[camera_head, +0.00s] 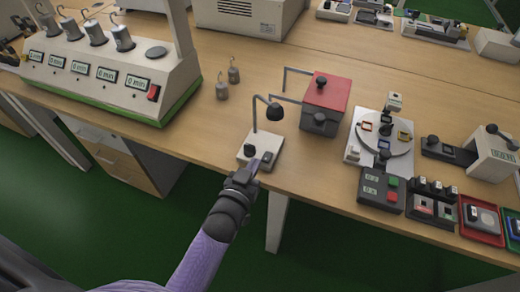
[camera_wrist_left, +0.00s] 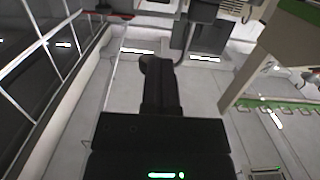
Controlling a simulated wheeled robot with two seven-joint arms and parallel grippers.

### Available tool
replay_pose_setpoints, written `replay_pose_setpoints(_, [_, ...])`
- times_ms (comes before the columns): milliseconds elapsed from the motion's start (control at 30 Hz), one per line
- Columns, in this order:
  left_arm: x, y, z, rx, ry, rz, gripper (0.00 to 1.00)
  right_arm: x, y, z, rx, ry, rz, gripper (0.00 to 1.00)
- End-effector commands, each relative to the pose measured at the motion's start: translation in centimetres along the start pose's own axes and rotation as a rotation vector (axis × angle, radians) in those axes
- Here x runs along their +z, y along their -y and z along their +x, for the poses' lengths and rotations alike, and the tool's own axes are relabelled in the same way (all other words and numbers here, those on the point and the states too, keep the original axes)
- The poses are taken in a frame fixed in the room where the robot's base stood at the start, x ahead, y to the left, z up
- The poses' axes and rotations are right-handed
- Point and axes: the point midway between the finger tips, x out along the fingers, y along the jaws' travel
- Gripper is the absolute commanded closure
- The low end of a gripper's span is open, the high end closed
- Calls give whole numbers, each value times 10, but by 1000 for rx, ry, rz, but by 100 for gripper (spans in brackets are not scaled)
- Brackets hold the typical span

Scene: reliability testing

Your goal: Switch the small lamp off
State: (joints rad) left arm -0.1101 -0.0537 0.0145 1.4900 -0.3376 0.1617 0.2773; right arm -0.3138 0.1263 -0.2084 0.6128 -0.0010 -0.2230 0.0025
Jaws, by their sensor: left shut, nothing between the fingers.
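The small lamp (camera_head: 275,112) has a dark shade on a thin bent post. The post rises from a pale base (camera_head: 266,141) near the front edge of the bench. A black knob (camera_head: 249,151) sits on the base's left and a dark switch-like part (camera_head: 268,156) on its right. My left gripper (camera_head: 257,164) is shut and empty at the front of the base, close to these parts; I cannot tell whether it touches. In the left wrist view its dark shut fingers (camera_wrist_left: 162,85) point away, with a rounded dark shape at their tip. My right gripper is not seen.
A red-topped box (camera_head: 326,92) stands right of the lamp, then a round turntable device (camera_head: 385,135) and button boxes (camera_head: 381,190). A large weight tester (camera_head: 110,75) stands on the left. Two hooked weights (camera_head: 222,90) stand behind the lamp. Bare bench lies left of the lamp.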

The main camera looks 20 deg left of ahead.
Motion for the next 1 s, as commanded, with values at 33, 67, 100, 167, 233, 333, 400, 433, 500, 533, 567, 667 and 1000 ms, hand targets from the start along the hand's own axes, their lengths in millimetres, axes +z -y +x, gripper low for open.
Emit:
replay_pose_setpoints(33, [2, 0, -12, 0, 2, -1, 100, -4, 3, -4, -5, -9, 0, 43])
replay_pose_setpoints(67, [3, 0, -18, -1, 2, -2, 100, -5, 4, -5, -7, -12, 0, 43])
replay_pose_setpoints(100, [5, 0, -25, -1, 1, -2, 100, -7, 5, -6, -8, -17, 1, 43])
replay_pose_setpoints(167, [8, 0, -34, -1, 0, -1, 100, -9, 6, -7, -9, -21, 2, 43])
replay_pose_setpoints(233, [10, 0, -42, -1, 0, 0, 100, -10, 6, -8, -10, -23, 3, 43])
replay_pose_setpoints(333, [12, 0, -48, -1, -1, 0, 100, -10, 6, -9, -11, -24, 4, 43])
replay_pose_setpoints(400, [12, 0, -50, -1, -1, -1, 100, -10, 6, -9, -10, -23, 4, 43])
replay_pose_setpoints(433, [12, 0, -50, -1, -1, -1, 100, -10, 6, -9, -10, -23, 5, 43])
replay_pose_setpoints(500, [13, 0, -50, -1, -1, -1, 100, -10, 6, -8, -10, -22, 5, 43])
replay_pose_setpoints(533, [13, 0, -50, -1, -1, -1, 100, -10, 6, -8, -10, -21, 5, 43])
replay_pose_setpoints(567, [13, 0, -50, -1, -1, -1, 100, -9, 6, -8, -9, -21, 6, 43])
replay_pose_setpoints(667, [12, 0, -50, 0, -1, -1, 100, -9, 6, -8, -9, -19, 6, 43])
replay_pose_setpoints(1000, [108, -9, -83, 33, 322, 9, 100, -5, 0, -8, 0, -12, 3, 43])
